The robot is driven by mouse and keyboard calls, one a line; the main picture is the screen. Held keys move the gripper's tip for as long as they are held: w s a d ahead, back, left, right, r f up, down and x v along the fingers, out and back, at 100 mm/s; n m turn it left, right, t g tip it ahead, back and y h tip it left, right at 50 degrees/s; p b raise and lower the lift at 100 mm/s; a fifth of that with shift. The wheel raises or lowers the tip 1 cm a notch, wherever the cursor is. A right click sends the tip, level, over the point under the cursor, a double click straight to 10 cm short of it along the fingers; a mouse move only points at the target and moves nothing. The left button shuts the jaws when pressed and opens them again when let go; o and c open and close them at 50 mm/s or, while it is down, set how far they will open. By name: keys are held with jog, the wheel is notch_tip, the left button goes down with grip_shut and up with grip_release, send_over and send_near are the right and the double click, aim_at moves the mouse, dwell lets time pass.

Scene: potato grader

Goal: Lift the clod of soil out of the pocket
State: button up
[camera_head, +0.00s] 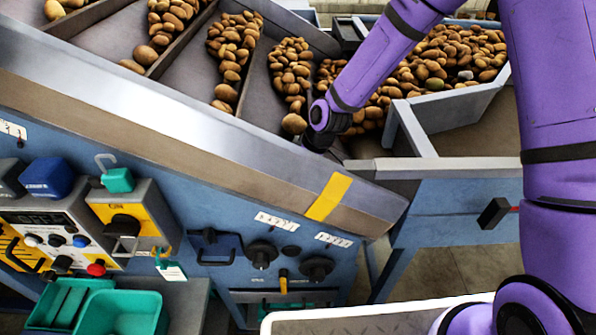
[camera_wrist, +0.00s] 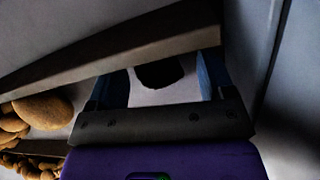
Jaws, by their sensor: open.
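A dark rounded lump, which looks like the clod of soil (camera_wrist: 160,73), lies on a pale grey surface in the wrist view. My gripper (camera_wrist: 165,66) has its two blue fingers apart, one on each side of the lump. I cannot tell whether either finger touches it. The upper edge of the lump is cut off by a slanted rail (camera_wrist: 110,52). In the head view my gripper (camera_head: 318,143) reaches down behind the grader's metal edge, at the lower end of the lanes. Its fingers and the clod are hidden there.
Potatoes (camera_head: 291,75) fill the lane left of my gripper, and a heap (camera_head: 450,58) lies behind my arm. One potato (camera_wrist: 43,110) is near my gripper's left side. A grey wall (camera_wrist: 250,30) stands close on the right. The metal front edge (camera_head: 180,112) runs below my gripper.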

jog(key=c, duration=1)
